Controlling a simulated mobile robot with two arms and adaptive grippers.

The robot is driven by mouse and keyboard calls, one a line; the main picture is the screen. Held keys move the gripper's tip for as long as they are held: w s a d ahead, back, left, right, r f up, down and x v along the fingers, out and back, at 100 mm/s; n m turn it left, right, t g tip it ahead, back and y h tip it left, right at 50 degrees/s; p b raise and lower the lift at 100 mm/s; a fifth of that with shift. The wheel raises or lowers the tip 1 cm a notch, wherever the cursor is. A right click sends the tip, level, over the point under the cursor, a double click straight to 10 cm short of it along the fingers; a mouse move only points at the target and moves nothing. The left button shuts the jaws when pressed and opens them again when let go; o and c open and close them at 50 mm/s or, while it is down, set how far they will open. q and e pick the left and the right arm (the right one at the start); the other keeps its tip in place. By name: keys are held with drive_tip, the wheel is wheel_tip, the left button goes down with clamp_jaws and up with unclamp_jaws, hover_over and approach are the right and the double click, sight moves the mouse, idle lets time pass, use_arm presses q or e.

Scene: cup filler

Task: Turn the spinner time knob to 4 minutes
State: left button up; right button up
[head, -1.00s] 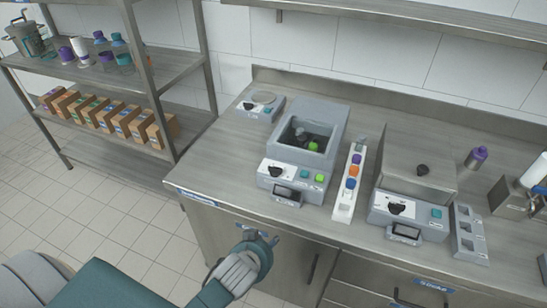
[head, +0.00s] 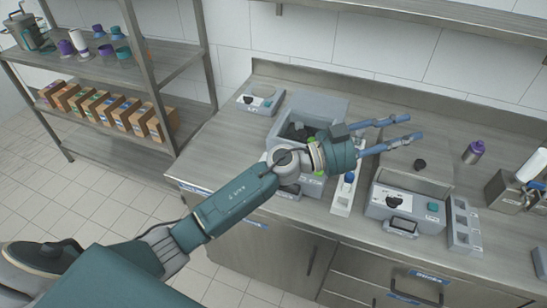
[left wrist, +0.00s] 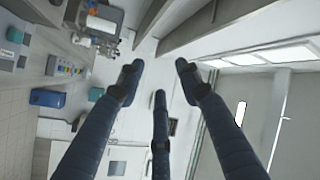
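Grey machines with black knobs stand on the steel counter. The right machine (head: 375,210) has a black dial knob (head: 394,202), a teal button and a small display, all uncovered. The left machine (head: 327,105) is an open-topped box; my left arm hides its front panel and knob. I cannot tell which one is the spinner. My left gripper (head: 402,130) is open and empty, held above the counter over and behind the machines, fingers pointing right. In the left wrist view its fingers (left wrist: 158,78) are spread with nothing between them. My right gripper is out of view.
A small device (head: 260,98) with a dial sits at the back left. A white strip (head: 342,203) with coloured caps lies between the machines. A grey slotted holder (head: 461,225) and a purple-capped bottle (head: 473,153) are on the right. A shelf (head: 100,75) stands left.

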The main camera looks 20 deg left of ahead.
use_arm(q)
drive_tip(key=a+f+m+g+y, duration=0.4)
drive_tip(key=f+m+g+y, duration=0.15)
drive_tip(key=f+g, duration=0.45)
drive_tip(key=a+n+g+y, duration=0.2)
drive_tip(key=a+n+y, duration=0.7)
drive_tip(key=a, duration=1.8)
wheel_tip(320, 180, down, 10)
drive_tip(key=m+y+p, duration=0.2)
drive_tip(key=p, duration=0.2)
drive_tip(key=shift+s+d, duration=0.1)
drive_tip(key=shift+s, duration=0.05)
drive_tip(key=shift+f, duration=0.7)
